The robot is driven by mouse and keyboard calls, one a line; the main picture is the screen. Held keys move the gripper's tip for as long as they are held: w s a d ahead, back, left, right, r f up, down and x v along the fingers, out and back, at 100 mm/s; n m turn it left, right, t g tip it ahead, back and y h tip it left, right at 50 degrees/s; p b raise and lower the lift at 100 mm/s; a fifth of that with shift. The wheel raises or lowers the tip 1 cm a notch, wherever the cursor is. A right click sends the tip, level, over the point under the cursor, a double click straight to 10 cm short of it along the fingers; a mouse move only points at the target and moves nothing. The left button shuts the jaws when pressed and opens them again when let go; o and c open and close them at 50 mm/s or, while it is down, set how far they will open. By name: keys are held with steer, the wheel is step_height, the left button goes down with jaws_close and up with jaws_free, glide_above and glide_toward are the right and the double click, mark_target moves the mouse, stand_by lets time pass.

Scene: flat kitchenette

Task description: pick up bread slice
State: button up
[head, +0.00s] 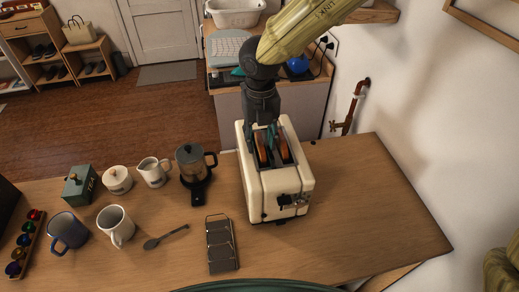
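A cream toaster (255,205) stands on the wooden table with its slots facing up. Two bread slices show in the slots, a left bread slice (262,153) and a right bread slice (284,151). My gripper (264,133) points down at the far end of the slots, close above the left slice. Its fingertips are small and dark and partly merge with the slots. I cannot tell whether they touch the bread or how wide they stand.
To the left stand a french press (192,166), a creamer (153,172), a sugar pot (117,180), a tea box (80,186) and two mugs. A grater (221,245) and a spoon (165,237) lie in front. The table (375,205) is clear right of the toaster, up to the wall.

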steer(key=shift+s+f, duration=0.1)
steer(key=shift+f, duration=0.65)
jaws_close()
